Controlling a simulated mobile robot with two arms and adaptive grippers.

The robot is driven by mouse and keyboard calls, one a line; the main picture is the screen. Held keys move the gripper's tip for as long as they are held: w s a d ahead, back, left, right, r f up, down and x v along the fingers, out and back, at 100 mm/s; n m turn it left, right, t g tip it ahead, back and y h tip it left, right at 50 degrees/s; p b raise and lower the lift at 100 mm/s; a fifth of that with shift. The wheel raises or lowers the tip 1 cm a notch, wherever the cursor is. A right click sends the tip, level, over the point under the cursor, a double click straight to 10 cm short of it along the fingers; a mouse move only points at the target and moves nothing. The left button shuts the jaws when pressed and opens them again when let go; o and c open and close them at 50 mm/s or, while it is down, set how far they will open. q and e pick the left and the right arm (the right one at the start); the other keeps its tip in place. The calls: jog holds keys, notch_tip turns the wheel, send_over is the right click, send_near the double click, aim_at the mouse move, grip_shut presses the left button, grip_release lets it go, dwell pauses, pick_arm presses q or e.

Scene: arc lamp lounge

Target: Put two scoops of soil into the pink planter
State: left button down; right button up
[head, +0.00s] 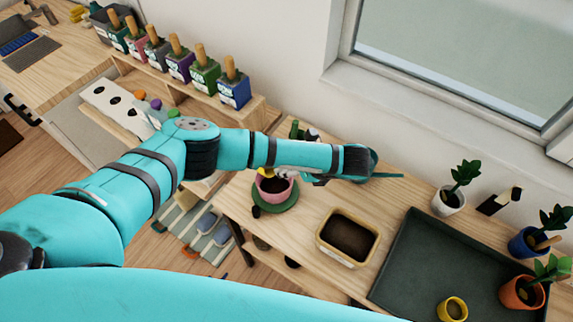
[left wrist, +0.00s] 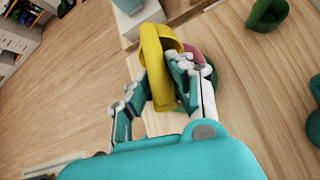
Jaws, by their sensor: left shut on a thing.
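The pink planter (head: 290,194) stands upright on a green saucer (head: 284,207) and has dark soil inside. In the left wrist view, the planter (left wrist: 206,58) is mostly hidden behind my fingers and a yellow scoop. My left gripper (left wrist: 158,88) is shut on the yellow scoop (left wrist: 155,50), which is beside or above the planter; the gap cannot be judged. In the head view my forearm hides most of the gripper, and a little yellow (head: 262,171) shows at the planter's far rim. A beige tub (head: 325,244) of dark soil sits right of the planter. My right gripper is out of view.
A dark green tray (head: 415,270) lies at right with a small yellow cup (head: 452,309). Potted plants, including a white pot (head: 447,203) and an orange pot (head: 520,293), stand near it. Several colored containers (head: 234,92) line the shelf at back left.

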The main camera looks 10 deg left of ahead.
pick_arm(q)
jog(key=r+g+h+p, duration=0.1)
jog(key=h+p, duration=0.1)
jog(key=p, duration=0.1)
jog(key=shift+a+r+h+p, duration=0.1)
jog(key=shift+r+h+p, duration=0.1)
jog(key=shift+h+p, duration=0.15)
jog(key=shift+f+h, duration=0.15)
jog(key=shift+h, duration=0.3)
jog(key=g+h, duration=0.1)
jog(key=h, duration=0.1)
jog(key=r+g+h, duration=0.1)
jog(key=h, duration=0.1)
jog(key=shift+r, duration=0.1)
jog(key=shift+a+r+g+h, duration=0.15)
jog(key=shift+g+h, duration=0.25)
jog(key=shift+h, duration=0.6)
jog(key=shift+r+h+b, duration=0.2)
jog(key=shift+h+b, duration=0.1)
jog(key=shift+h, duration=0.4)
jog(key=shift+d+r+g+h+b, duration=0.25)
jog(key=shift+g+h+b, duration=0.25)
jog(key=shift+h, duration=0.3)
jog(key=shift+r, duration=0.1)
